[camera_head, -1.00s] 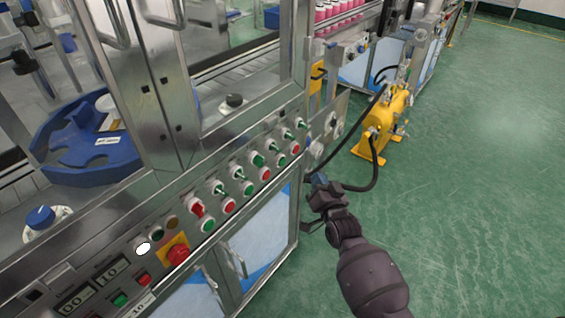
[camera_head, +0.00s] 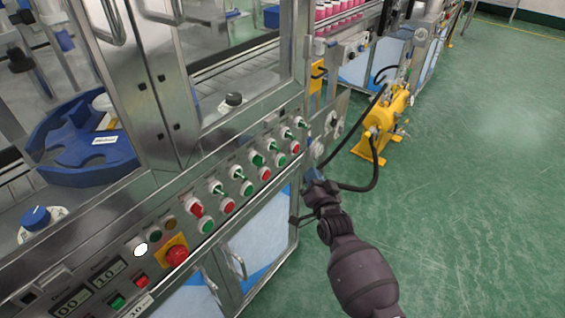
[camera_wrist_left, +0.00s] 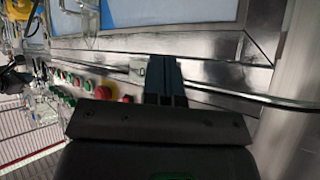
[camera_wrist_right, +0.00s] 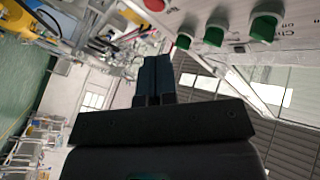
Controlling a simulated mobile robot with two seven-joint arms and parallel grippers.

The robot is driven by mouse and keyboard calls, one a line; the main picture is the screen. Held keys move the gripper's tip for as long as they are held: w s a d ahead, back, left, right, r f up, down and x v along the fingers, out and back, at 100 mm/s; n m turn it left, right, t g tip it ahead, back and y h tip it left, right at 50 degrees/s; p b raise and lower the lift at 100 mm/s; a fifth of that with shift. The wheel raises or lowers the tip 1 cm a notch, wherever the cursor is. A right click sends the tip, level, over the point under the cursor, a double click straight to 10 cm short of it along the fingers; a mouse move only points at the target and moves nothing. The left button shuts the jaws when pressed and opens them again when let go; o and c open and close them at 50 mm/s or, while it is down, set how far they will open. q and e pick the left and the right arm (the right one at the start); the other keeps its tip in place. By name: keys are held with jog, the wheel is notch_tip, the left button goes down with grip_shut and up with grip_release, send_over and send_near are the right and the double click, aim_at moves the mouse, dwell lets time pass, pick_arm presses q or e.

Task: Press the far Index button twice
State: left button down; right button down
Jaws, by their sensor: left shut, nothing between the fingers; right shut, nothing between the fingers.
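The control panel carries a slanting row of red and green buttons and switches. At its far end are a red button (camera_head: 294,147) and a green button (camera_head: 280,160). The labels are too small in the head view to tell which is the far Index button. My right gripper (camera_head: 311,176) is shut and empty, just off the panel's far end, apart from the buttons. In the right wrist view its shut fingers (camera_wrist_right: 156,75) are below green switches (camera_wrist_right: 214,32). My left gripper's shut, empty fingers (camera_wrist_left: 164,78) show only in the left wrist view, near the panel's lower edge.
A red emergency stop (camera_head: 177,255) on a yellow plate sits nearer on the panel. A yellow machine (camera_head: 385,125) with a black hose (camera_head: 373,170) stands beyond my right gripper. The green floor on the right is clear.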

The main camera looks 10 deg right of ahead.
aim_at(282, 161)
jog(key=w+a+b, duration=0.1)
jog(key=w+a, duration=0.2)
jog(key=w, duration=0.2)
jog(key=shift+a+b, duration=0.3)
jog(key=shift+a, duration=0.05)
dwell(0.6)
dwell(0.6)
dwell(0.4)
jog(key=shift+a, duration=0.15)
